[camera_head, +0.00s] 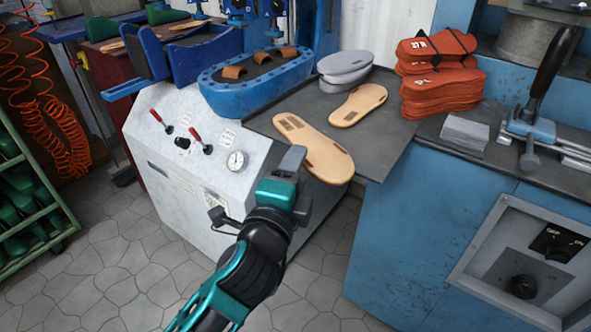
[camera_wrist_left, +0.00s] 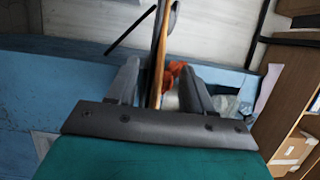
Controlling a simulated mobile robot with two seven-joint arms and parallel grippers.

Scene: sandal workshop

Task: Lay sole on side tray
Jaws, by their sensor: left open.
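A tan sole (camera_head: 318,150) lies flat at the front edge of the dark grey side tray (camera_head: 385,148), its near end reaching to the tray's edge. A second, smaller tan sole (camera_head: 358,105) lies behind it. My left gripper (camera_head: 292,160) is at the near left side of the front sole and hides a little of the tray edge. In the left wrist view the left gripper (camera_wrist_left: 160,68) is open, with a tan sole (camera_wrist_left: 157,60) seen edge-on between its fingers. Gaps show beside the sole. My right gripper is not in view.
Grey soles (camera_head: 345,65) are stacked at the back of the tray, beside a pile of red-brown pieces (camera_head: 437,75). A blue press bed (camera_head: 255,85) stands on the white machine (camera_head: 190,150) with gauge and levers. A lever tool (camera_head: 540,100) stands at right.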

